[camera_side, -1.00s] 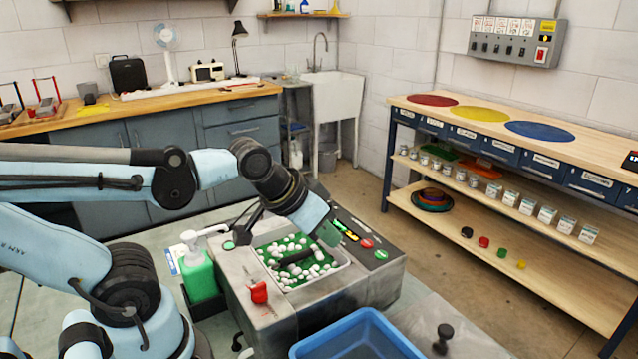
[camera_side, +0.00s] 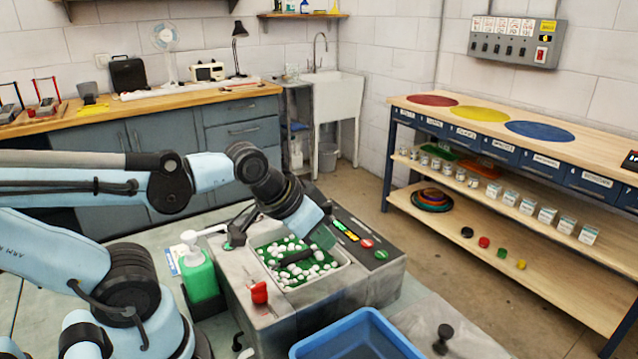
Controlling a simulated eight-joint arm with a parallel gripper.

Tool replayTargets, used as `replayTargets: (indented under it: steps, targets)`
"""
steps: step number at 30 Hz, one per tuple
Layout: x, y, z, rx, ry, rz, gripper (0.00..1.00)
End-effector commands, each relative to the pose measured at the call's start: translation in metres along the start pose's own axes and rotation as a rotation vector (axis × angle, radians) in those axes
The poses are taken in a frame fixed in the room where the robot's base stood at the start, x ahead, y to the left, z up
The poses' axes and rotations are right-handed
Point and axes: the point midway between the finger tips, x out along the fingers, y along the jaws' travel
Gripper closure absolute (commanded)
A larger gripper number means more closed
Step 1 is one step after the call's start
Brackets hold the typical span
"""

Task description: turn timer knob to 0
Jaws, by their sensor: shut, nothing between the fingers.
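A grey metal machine (camera_side: 330,310) stands on the bench with an open bin (camera_side: 300,276) of white pieces on a green bed. Its dark control panel (camera_side: 379,268) has a lit green display (camera_side: 339,226), a red button (camera_side: 367,244) and a green button (camera_side: 381,255). A red knob or handle (camera_side: 259,293) sits at its front left. I cannot make out which part is the timer knob, or its setting. My gripper (camera_side: 322,238) is shut and empty, above the bin's far right edge beside the panel. Its fingertips are not clear; contact cannot be told.
A green pump bottle (camera_side: 200,275) stands close left of the machine. A blue bin (camera_side: 356,338) is in front, with a black knobbed object (camera_side: 443,336) to its right. A long wooden shelf table (camera_side: 475,103) stands at the right, across open floor.

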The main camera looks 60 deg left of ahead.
Motion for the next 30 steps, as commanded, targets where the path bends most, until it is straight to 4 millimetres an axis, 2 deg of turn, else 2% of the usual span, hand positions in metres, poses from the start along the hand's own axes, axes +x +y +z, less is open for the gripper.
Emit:
replayTargets:
  steps: [1, 5, 8, 12, 21, 27, 30]
  targets:
    - [0.000, 0.000, 0.000, 0.000, 0.000, 0.000, 0.95]
    - [-0.002, -0.003, -0.006, 0.041, -0.016, -0.006, 0.76]
    - [-0.007, -0.010, -0.019, 0.152, -0.061, -0.013, 0.60]
    - [-0.017, -0.028, -0.049, 0.409, -0.169, -0.005, 0.41]
    - [-0.029, -0.075, -0.103, 0.998, -0.394, 0.164, 0.41]
    - [-0.031, -0.106, -0.126, 1.321, -0.472, 0.349, 0.41]
    - [-0.032, -0.116, -0.132, 1.425, -0.484, 0.422, 0.41]
